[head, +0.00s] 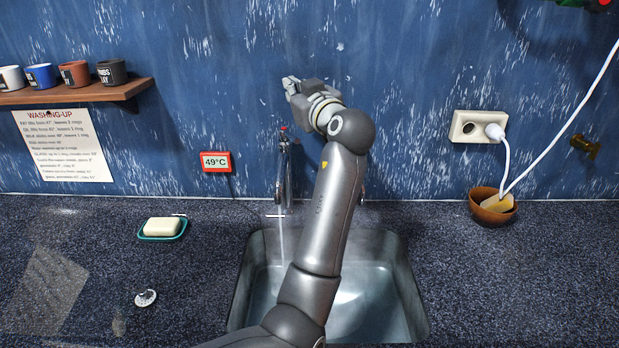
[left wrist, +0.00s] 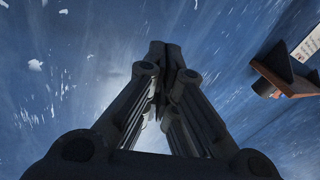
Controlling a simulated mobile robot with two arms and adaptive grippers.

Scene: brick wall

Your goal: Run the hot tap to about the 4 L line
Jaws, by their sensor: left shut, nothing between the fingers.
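A metal tap (head: 283,175) with a small red mark on top stands at the back of the sink (head: 415,300), and a thin stream of water (head: 280,240) falls from it. Water (head: 370,295) lies in the sink; my arm covers part of it, and I make out no 4 L line. A red-framed display (head: 216,162) left of the tap reads 49°C. My left gripper (head: 290,84) is above the tap, near the blue wall, touching nothing that I can see. In the left wrist view its fingers (left wrist: 166,48) are shut and empty. My right gripper is not in view.
Several mugs (head: 74,73) stand on a wooden shelf (head: 85,94) above a washing-up notice (head: 62,146). Soap (head: 161,227) in a teal dish and a sink plug (head: 145,298) lie left of the sink. At right are a socket (head: 466,127) with a cable and a brown bowl (head: 483,213).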

